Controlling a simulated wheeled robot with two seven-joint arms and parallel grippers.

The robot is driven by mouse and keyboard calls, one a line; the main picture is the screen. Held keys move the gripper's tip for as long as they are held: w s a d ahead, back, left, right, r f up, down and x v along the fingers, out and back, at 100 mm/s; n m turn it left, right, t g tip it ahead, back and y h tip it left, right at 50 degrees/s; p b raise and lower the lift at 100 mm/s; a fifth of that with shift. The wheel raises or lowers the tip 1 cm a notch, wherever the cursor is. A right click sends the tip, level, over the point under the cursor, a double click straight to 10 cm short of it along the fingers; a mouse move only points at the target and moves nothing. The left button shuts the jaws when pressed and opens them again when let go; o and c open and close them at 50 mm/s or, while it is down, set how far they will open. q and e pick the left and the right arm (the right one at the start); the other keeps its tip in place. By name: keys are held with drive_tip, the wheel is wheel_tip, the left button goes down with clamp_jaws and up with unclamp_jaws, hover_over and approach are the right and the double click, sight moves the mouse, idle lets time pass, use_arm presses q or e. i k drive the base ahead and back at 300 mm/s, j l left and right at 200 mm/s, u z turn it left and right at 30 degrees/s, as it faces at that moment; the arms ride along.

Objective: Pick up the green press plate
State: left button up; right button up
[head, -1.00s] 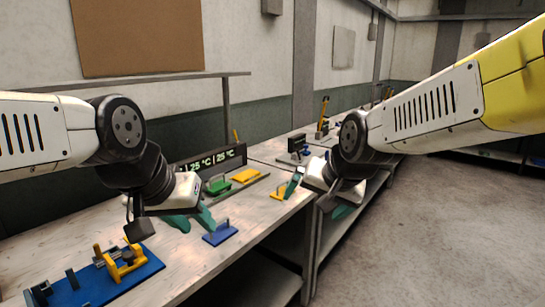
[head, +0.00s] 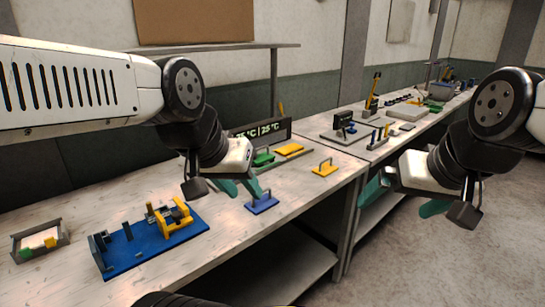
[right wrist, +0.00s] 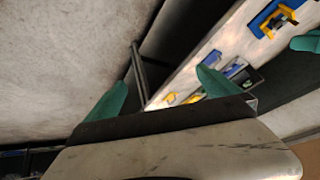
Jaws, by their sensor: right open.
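The green press plate (head: 263,158), with a handle on top, lies on the bench in front of the dark temperature display, beside a flat yellow plate (head: 289,149). My left gripper (head: 241,190) is open and empty, in front of the green plate in the picture and just left of a blue handled plate (head: 262,202). My right gripper (head: 406,200) is open and empty, off the bench's front edge, right of a yellow handled plate (head: 325,170). Its parted teal fingers show in the right wrist view (right wrist: 160,90), where I cannot make out the green plate.
The display (head: 262,133) stands behind the plates. A second bench with devices (head: 345,122) continues beyond. Bare bench surrounds the blue plate.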

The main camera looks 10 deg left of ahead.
sight(262, 158)
drive_tip(key=i+u, duration=0.1)
drive_tip(key=u, duration=0.35)
drive_tip(key=l+u, duration=0.15)
drive_tip(key=u, duration=0.25)
drive_tip(key=i+l+u, duration=0.15)
drive_tip(key=u, duration=0.3)
drive_tip(key=l+u, duration=0.15)
drive_tip(key=u, duration=0.25)
drive_tip(key=i+l+u, duration=0.25)
drive_tip(key=l, duration=0.65)
drive_tip(key=l+u, duration=0.25)
drive_tip(key=l, duration=0.6)
